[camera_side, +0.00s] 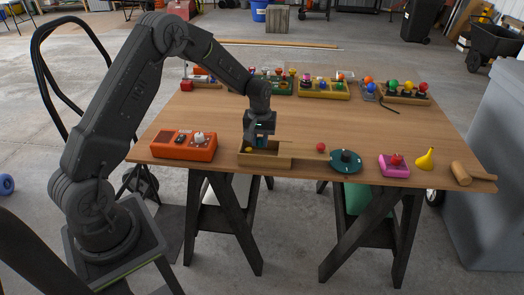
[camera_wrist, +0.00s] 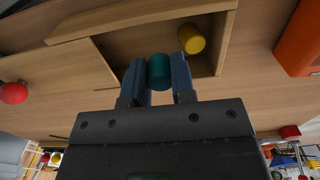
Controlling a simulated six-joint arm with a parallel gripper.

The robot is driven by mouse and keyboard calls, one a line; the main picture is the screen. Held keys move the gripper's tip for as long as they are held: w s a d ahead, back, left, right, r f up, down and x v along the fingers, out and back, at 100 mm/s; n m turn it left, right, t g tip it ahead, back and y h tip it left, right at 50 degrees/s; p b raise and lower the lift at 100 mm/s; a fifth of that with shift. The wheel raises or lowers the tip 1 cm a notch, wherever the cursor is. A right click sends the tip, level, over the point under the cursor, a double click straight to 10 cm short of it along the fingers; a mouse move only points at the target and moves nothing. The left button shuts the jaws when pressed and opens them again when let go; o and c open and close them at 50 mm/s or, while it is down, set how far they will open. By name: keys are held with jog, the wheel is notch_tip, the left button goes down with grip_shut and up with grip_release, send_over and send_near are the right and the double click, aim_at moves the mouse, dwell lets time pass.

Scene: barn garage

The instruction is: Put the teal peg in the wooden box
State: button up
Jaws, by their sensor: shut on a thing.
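My gripper (camera_wrist: 160,80) is shut on the teal peg (camera_wrist: 159,70), with one blue-grey finger on each side of it. In the side view my gripper (camera_side: 260,138) is at the wooden box (camera_side: 265,161), near the table's front edge. The box also shows in the wrist view (camera_wrist: 150,22), with the peg over its open part. I cannot tell whether the peg's lower end is below the rim. A yellow cylinder (camera_wrist: 191,38) is inside the box, beside the peg. A flat wooden panel (camera_wrist: 55,80) extends from the opening towards the red ball.
An orange control box (camera_side: 183,146) stands left of the wooden box. To its right are a red ball (camera_side: 320,147), a dark teal disc (camera_side: 346,161), a pink button box (camera_side: 394,166), a banana (camera_side: 426,160) and a mallet (camera_side: 461,173). Several toy racks line the back. The table's middle is clear.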

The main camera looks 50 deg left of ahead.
aim_at(262, 151)
jog(key=shift+w+d+f, duration=0.25)
jog(key=shift+f, duration=1.95)
jog(key=shift+f, duration=0.2)
jog(key=o, duration=0.6)
jog(key=shift+r, duration=0.1)
